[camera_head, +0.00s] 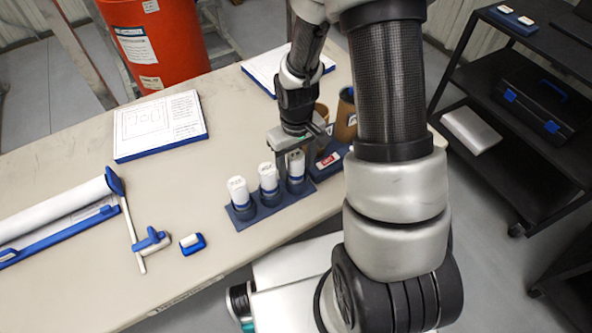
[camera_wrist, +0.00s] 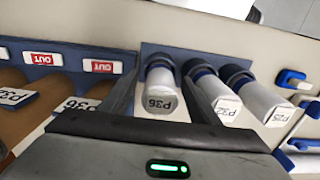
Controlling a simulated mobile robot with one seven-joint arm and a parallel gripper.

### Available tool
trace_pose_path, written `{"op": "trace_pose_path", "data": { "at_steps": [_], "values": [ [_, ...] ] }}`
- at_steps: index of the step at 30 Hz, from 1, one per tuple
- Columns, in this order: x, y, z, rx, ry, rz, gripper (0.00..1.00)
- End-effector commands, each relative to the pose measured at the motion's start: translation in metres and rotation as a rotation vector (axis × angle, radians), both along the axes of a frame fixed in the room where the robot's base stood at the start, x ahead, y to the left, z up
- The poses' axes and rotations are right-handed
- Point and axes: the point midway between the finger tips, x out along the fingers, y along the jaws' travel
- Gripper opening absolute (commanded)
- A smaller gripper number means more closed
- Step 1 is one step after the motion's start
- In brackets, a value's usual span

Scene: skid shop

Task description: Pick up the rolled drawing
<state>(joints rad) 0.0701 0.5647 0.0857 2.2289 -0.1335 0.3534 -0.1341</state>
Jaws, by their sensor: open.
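Three short white rolls with blue bands stand in a dark blue rack (camera_head: 270,207) on the bench. The rightmost one (camera_head: 297,172) is under my gripper (camera_head: 296,158). In the wrist view this roll, labelled P36 (camera_wrist: 161,88), lies between my open fingers (camera_wrist: 159,88), one on each side; I cannot tell whether they touch it. The middle roll (camera_head: 268,178) shows in the wrist view as P32 (camera_wrist: 222,98). The leftmost roll (camera_head: 238,190) shows as P25 (camera_wrist: 263,98). A long white roll (camera_head: 50,208) lies at the bench's left in a blue-edged holder.
Brown tubes (camera_head: 346,118) stand right of the rack, by a holder with red OUT labels (camera_wrist: 102,66). A drawing pad (camera_head: 160,125) and a small blue-and-white block (camera_head: 192,244) lie on the bench. An orange bin (camera_head: 158,45) stands behind; a black shelf cart (camera_head: 520,95) is at right.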

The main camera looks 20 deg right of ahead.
Motion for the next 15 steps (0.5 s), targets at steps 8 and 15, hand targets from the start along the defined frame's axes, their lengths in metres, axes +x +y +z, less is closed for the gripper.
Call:
{"op": "trace_pose_path", "data": {
  "at_steps": [8,15],
  "values": [
    [0.0003,0.0000,0.0007,0.000,-0.001,0.000,0.36],
    [0.0005,-0.0001,0.0010,-0.001,-0.001,0.000,0.09]
  ]
}}
